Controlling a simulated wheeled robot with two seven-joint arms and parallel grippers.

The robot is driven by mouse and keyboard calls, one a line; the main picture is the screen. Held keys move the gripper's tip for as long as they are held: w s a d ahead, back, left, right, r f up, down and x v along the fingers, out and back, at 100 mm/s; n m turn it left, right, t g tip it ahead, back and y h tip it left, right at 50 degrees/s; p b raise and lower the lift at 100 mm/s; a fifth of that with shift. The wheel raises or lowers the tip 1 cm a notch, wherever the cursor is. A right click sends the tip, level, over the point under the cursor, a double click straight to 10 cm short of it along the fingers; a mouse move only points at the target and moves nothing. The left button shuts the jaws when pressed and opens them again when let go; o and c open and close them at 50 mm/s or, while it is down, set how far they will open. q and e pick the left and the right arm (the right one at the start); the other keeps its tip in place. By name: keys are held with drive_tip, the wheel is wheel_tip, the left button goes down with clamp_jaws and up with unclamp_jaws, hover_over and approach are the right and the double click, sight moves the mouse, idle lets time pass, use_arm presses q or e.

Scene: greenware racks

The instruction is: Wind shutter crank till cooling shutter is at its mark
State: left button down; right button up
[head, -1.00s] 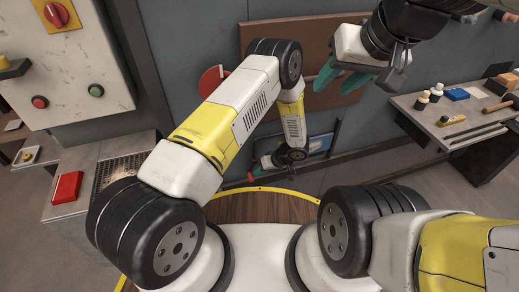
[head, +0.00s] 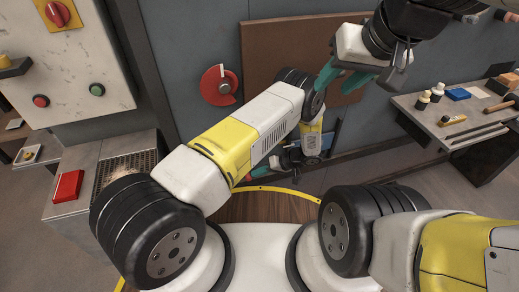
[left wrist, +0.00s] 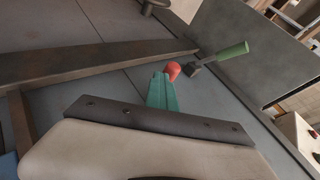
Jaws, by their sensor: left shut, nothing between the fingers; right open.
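My left gripper (head: 274,162) is low in front of the grey wall, pointing left. In the left wrist view its teal fingers (left wrist: 161,92) are shut with nothing between them. A red rounded knob (left wrist: 172,70) is just past the fingertips; I cannot tell if they touch. A green-handled lever (left wrist: 232,50) on a dark metal piece is beside it. In the head view a small red piece (head: 248,178) shows just left of the fingers. A brown panel (head: 275,45), perhaps the shutter, is on the wall. My right gripper (head: 342,78) is open and empty before it. No mark is clear.
A red disc with a pale wedge (head: 219,85) is on the wall left of the panel. A control box (head: 70,65) with red and green buttons is at left, above a red block (head: 68,186). A shelf (head: 425,112) with bottles and tools is at right.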

use_arm(q)
drive_tip(key=shift+s+a+y, duration=0.15)
drive_tip(key=shift+a+y, duration=0.45)
drive_tip(key=shift+y, duration=0.2)
drive_tip(key=shift+s+a, duration=0.15)
drive_tip(key=shift+a, duration=0.3)
drive_tip(key=shift+d+r, duration=0.1)
drive_tip(key=shift+d, duration=0.2)
idle(0.4)
